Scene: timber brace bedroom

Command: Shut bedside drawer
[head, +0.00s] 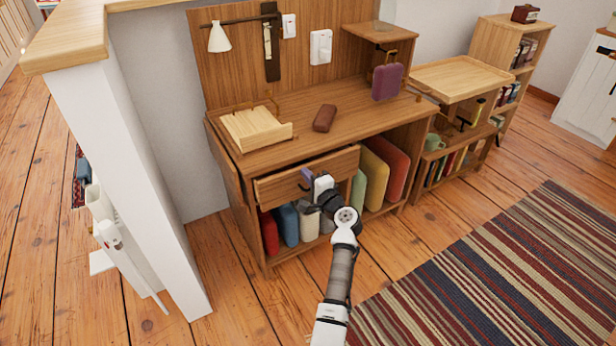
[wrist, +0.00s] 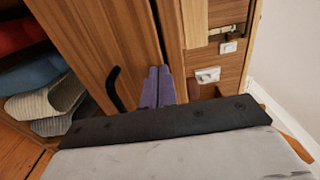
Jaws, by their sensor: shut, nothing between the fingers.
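The bedside drawer (head: 280,184) is a wooden drawer under the left part of a wooden desk top. Its front stands slightly out from the desk. In the wrist view its front (wrist: 100,45) fills the upper left, with a dark curved handle (wrist: 115,90) on it. My gripper (head: 307,178) is at the drawer front, its purple fingers shut and empty. In the wrist view the fingers (wrist: 158,86) lie close to the drawer front, beside the handle and near the front's edge. I cannot tell whether they touch it. My gripper's body hides part of the front.
The desk top (head: 350,118) holds a wooden tray (head: 258,128), a dark brown case (head: 325,118) and a purple bag (head: 387,81). Several coloured items, such as a red one (head: 269,234), stand below the drawer. A white post (head: 130,170) rises at left; a striped rug (head: 500,270) lies right.

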